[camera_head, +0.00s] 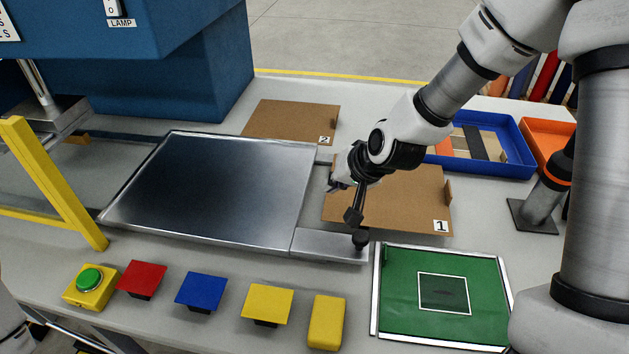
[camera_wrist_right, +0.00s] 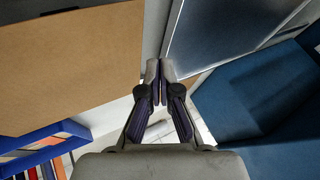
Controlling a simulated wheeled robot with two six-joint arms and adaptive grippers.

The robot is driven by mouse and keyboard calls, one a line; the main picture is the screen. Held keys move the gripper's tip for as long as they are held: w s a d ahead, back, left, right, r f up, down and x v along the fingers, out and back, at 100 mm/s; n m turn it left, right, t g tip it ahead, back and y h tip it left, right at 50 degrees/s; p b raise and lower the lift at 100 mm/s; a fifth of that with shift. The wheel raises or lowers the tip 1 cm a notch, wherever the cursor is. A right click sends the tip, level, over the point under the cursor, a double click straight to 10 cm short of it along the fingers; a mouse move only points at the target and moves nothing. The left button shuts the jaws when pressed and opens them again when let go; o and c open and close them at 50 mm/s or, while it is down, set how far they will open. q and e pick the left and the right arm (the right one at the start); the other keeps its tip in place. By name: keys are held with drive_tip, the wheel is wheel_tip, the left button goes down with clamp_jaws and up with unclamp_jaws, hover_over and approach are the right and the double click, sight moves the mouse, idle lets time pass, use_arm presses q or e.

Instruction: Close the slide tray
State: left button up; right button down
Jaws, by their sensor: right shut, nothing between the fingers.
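The slide tray (camera_head: 210,190) is a flat, shiny metal plate with a raised rim, lying to the right of the yellow frame and out from under the blue machine. A bare metal strip (camera_head: 330,244) forms its right end, with a dark knob (camera_head: 360,238) near the front corner. My right gripper (camera_head: 334,184) is shut and empty, just beyond the tray's right edge, above the cardboard marked 1. In the right wrist view its fingertips (camera_wrist_right: 158,76) meet, with the tray (camera_wrist_right: 225,30) ahead and to the right. I cannot tell whether they touch it. My left gripper is not in view.
The blue machine (camera_head: 215,70) and yellow frame (camera_head: 55,180) stand at the left. A green mat (camera_head: 400,290), coloured blocks and a green button (camera_head: 90,279) line the front. A blue bin (camera_head: 505,172) is behind.

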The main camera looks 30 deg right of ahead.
drive_tip(key=shift+s+a+f+b, duration=0.15)
drive_tip(key=shift+a+f+b, duration=0.1)
drive_tip(key=shift+a, duration=0.2)
drive_tip(key=shift+s+a+f+b, duration=0.1)
drive_tip(key=shift+a+f, duration=0.15)
drive_tip(key=shift+a, duration=0.15)
drive_tip(key=x, duration=0.4)
drive_tip(key=d+p+x, duration=0.1)
drive_tip(key=x, duration=0.2)
drive_tip(key=shift+w, duration=0.35)
drive_tip(key=shift+a+f, duration=0.1)
drive_tip(key=shift+a, duration=0.05)
drive_tip(key=shift+s+a, duration=0.1)
drive_tip(key=shift+a, duration=0.1)
drive_tip(key=shift+w+d+f, duration=0.1)
drive_tip(key=shift+w, duration=0.1)
